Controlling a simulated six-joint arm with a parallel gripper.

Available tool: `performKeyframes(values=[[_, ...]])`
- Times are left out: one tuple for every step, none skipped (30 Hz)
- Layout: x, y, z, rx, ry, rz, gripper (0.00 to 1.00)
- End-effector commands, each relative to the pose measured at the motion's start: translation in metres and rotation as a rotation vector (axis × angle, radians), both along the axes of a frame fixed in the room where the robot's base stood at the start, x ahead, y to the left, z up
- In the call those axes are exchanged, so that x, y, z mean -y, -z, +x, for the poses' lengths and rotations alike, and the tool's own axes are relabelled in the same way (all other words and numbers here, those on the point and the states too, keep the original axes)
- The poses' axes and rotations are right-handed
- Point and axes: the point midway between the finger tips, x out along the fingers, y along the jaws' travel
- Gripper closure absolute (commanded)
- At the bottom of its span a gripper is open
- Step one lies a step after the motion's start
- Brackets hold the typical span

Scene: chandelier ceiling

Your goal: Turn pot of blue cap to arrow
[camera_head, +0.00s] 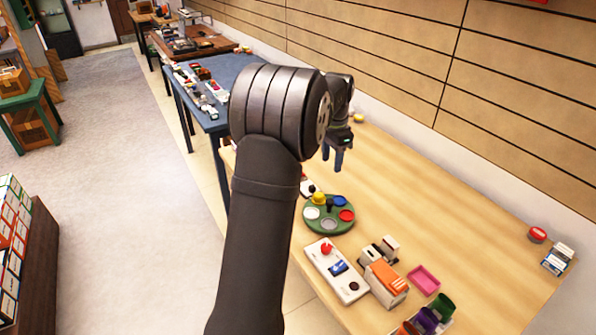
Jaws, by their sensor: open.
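A round green turntable (343,227) stands on the wooden table, with several round pots around a dark centre post. The pot with the blue cap (340,201) is at its far right side, between the yellow cap (319,198) and the red cap (346,215). A white cap (311,213) is on the left and a grey one (329,225) at the near side. My gripper (332,161) is open and empty, fingers pointing down, above and beyond the turntable, apart from it. I cannot make out an arrow; my arm hides part of the area left of the turntable.
A white panel (322,258) with a red knob is nearer than the turntable. Beside it are boxes with an orange item (388,275), a pink tray (423,280) and several coloured cups (425,320). A red-topped tin (537,235) is far right. The table's right middle is clear.

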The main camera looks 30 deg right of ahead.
Motion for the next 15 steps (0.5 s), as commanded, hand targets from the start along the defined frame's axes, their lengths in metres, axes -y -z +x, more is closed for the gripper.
performKeyframes(values=[[0.0,-0.004,-0.001,0.002,0.047,-0.002,0.55],[0.001,-0.007,-0.002,0.002,0.086,-0.002,0.55],[0.0,-0.011,-0.003,0.002,0.145,-0.001,0.55],[0.0,-0.014,-0.004,0.001,0.191,-0.001,0.55],[0.0,-0.017,-0.005,0.001,0.236,-0.001,0.55],[0.0,-0.021,-0.006,0.002,0.294,-0.001,0.55],[0.0,-0.024,-0.006,0.002,0.335,-0.002,0.55],[0.0,-0.026,-0.007,0.002,0.371,-0.002,0.55],[0.0,-0.029,-0.008,0.002,0.413,-0.001,0.55],[0.0,-0.03,-0.008,0.001,0.44,-0.001,0.55],[0.0,-0.031,-0.009,0.001,0.462,-0.001,0.55],[0.0,-0.032,-0.009,0.0,0.484,0.0,0.55],[0.0,-0.032,-0.009,0.0,0.495,0.0,0.55],[0.0,-0.03,-0.01,0.0,0.502,0.0,0.55],[0.0,-0.028,-0.01,-0.001,0.507,0.001,0.55]])
